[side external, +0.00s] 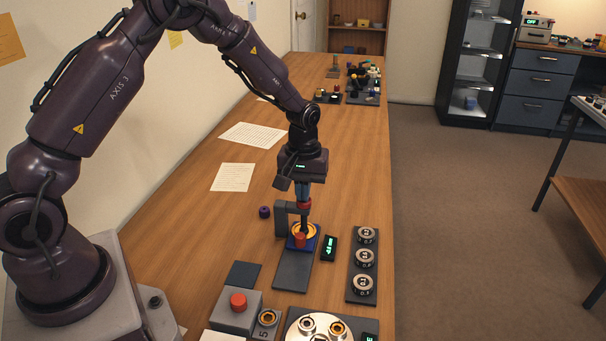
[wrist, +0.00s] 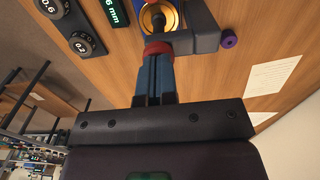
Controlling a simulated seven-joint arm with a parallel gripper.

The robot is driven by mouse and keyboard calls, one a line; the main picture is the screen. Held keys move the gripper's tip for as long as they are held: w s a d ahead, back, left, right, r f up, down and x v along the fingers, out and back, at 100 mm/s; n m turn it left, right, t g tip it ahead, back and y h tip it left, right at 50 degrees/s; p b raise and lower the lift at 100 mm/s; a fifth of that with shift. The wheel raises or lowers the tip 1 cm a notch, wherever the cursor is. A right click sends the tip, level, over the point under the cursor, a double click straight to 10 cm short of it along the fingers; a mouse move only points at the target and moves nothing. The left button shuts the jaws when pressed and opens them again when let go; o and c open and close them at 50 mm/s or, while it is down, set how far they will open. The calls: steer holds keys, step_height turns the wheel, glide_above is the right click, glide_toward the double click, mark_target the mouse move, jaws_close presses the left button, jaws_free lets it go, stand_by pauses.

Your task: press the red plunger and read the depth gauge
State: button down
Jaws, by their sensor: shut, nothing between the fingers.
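The red plunger cap (side external: 304,203) tops a dark upright rod beside a grey bracket (side external: 283,217). Its lower end meets a gold ring (side external: 313,231) on a blue block. In the wrist view the red cap (wrist: 157,48) lies right at the blue fingertips. My gripper (side external: 303,197) is shut and empty, pointing down onto the cap; it seems to touch it, but pressing force cannot be told. The fingers also show in the wrist view (wrist: 156,58). The depth gauge display (side external: 330,247) glows green; in the wrist view (wrist: 113,10) its visible part reads "6 mm", with the rest cut off.
A dark plate (side external: 361,292) with three numbered dials stands to the right. A grey box with a red button (side external: 238,301) and a round silver tray (side external: 301,338) are in front. A purple knob (side external: 265,211) lies left of the bracket. Papers (side external: 233,177) lie farther back.

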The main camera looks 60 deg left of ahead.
steer(key=shift+s+f, duration=0.1)
steer(key=shift+f, duration=0.25)
step_height(320, 180, up, 15)
steer(key=shift+f, duration=0.1)
stand_by(0.3)
steer(key=s+d+r+m+t, duration=0.2)
steer(key=s+d+r+m, duration=0.1)
steer(key=s, duration=0.8)
steer(key=s+d+r+m+t, duration=0.3)
steer(key=s+r+m, duration=0.3)
steer(key=s, duration=0.6)
steer(key=shift+s+r+t, duration=0.3)
steer(key=shift+r, duration=0.3)
